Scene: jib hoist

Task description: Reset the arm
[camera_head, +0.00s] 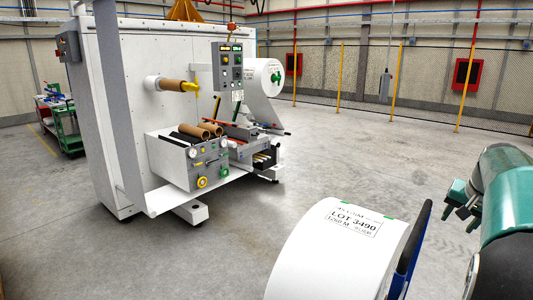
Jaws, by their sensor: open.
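Part of a teal and dark grey jointed body (508,195) fills the right edge, close to the camera. It has small teal and grey fittings on its left side, and it looks like part of my arm, though I cannot be sure. A large white roll (335,255) is close by at the bottom, cut off by the frame.
A white machine (120,110) stands at the left with a control box (228,68), brown cores (200,130) and a mounted white roll (262,77). A green cart (65,130) is behind it. Yellow posts (395,80) and mesh fence line the back. Grey floor (370,150) is clear in between.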

